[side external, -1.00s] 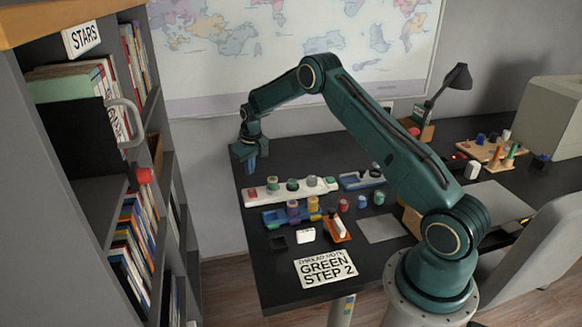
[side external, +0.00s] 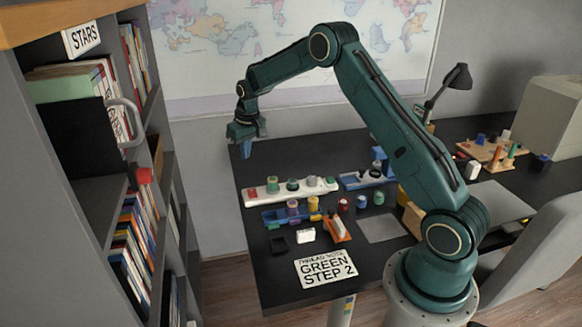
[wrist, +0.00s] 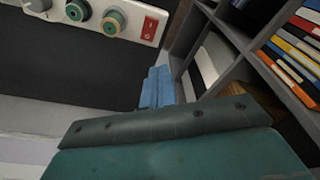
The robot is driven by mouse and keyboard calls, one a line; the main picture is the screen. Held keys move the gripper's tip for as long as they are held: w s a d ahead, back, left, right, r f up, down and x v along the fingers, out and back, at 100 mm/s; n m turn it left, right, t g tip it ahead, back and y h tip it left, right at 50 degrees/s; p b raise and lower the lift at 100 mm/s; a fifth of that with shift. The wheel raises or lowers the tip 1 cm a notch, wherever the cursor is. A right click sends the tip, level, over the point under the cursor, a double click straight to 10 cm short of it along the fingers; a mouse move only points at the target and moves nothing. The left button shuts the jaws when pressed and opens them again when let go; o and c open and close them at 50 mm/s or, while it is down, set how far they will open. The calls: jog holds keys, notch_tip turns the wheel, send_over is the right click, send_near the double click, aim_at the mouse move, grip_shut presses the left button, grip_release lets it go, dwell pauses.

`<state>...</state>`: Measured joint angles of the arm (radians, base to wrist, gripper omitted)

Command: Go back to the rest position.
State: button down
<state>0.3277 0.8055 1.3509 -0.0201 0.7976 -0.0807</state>
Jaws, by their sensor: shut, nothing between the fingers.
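My gripper (side external: 246,150) is at the far left end of the dark desk (side external: 275,285) in the side view, raised above its back left corner. Its blue fingers point down and are shut with nothing between them. In the wrist view the blue fingers (wrist: 158,88) show close together past the dark green gripper body. My arm reaches up from its base at the desk's front right, bends at a high elbow and slopes down to the gripper. No object touches the gripper.
A bookshelf (side external: 168,160) stands left; a lamp (side external: 457,78) stands right.

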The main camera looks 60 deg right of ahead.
jog(key=s+a+r+n+t, duration=0.1)
jog(key=s+a+r, duration=0.5)
jog(key=s+r, duration=0.3)
jog(key=s+a+r+t, duration=0.1)
jog(key=s+a+r, duration=0.55)
jog(key=r, duration=0.45)
jog(key=s+a, duration=0.3)
jog(key=s, duration=0.8)
jog(key=s+a+n+t, duration=0.1)
jog(key=s+a, duration=0.2)
jog(key=s, duration=0.9)
jog(key=shift+s+a+f+n+y, duration=0.15)
jog(key=shift+s+a+n+y, duration=0.05)
jog(key=shift+s+n+y, duration=0.1)
